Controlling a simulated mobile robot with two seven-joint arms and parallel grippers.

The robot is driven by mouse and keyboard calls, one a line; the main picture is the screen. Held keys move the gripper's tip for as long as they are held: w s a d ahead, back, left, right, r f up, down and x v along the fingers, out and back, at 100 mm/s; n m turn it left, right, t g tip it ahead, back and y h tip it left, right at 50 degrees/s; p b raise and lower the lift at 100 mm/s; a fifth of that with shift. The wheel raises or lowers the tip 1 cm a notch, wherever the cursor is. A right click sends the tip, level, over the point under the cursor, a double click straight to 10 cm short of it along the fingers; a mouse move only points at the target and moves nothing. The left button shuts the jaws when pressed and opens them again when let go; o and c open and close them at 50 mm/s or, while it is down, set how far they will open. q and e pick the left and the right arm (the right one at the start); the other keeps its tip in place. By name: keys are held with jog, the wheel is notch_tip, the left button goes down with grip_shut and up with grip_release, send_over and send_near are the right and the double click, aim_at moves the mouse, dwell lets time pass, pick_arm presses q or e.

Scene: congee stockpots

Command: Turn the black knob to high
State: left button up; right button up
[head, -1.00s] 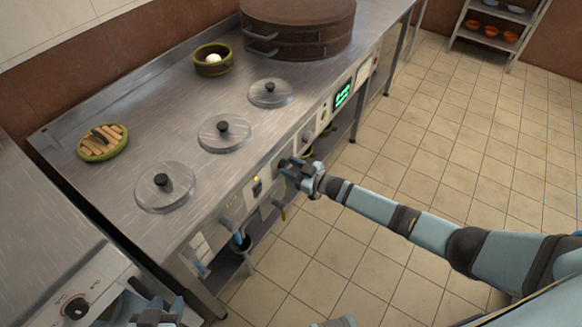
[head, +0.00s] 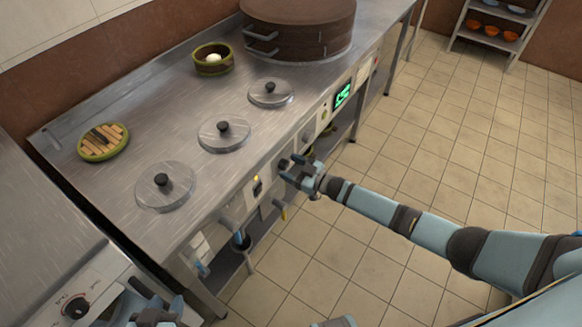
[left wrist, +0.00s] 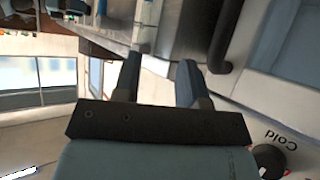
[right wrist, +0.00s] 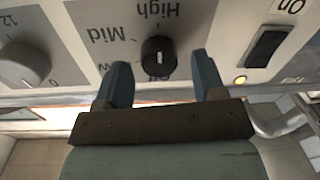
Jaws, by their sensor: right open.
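The black knob (right wrist: 158,57) is on the panel with "High", "Mid" and a partly hidden label, all upside down in the right wrist view. My right gripper (right wrist: 163,72) is open, with one finger to each side below the knob and nothing between the tips. In the head view my right gripper (head: 292,168) is at the counter's front panel and hides the knob. My left gripper (left wrist: 158,65) is open and empty; it also shows at the head view's lower left (head: 160,296).
A black switch (right wrist: 268,46) and a grey knob (right wrist: 25,66) flank the black knob. Several lidded pots (head: 224,133) sit in the counter. Another knob (head: 76,307) is on the left unit. The floor (head: 420,180) in front is clear.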

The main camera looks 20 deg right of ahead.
pick_arm(q)
jog(key=shift+s+r+p, duration=0.1)
jog(key=shift+r+p, duration=0.05)
jog(key=shift+p, duration=0.65)
pick_arm(e)
jog(key=v, duration=1.3)
jog(key=shift+s+d, duration=0.25)
